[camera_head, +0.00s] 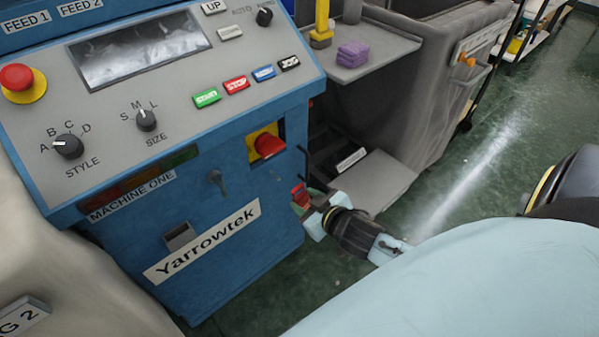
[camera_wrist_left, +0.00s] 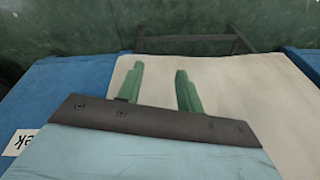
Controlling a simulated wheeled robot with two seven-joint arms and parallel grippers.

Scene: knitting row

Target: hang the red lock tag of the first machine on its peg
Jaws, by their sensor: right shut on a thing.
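The first machine is the blue cabinet (camera_head: 262,215) labelled MACHINE ONE and Yarrowtek. My right gripper (camera_head: 305,203) is shut on the small red lock tag (camera_head: 299,194), just off the cabinet's right front edge. The fingers hide part of the tag. A thin dark hook-like piece (camera_head: 302,150) sticks out at that edge above the tag; I cannot tell for sure whether it is the peg. The tag is below it and apart from it. My left gripper (camera_wrist_left: 160,88) shows only in the left wrist view. Its green fingers are apart and empty over a beige surface.
A red rotary switch on a yellow plate (camera_head: 268,146) sits left of the hook-like piece. A grey key-like handle (camera_head: 216,181) projects from the front. A grey shelf (camera_head: 372,58) with a purple block (camera_head: 352,55) stands behind. Green floor (camera_head: 470,180) is open at right.

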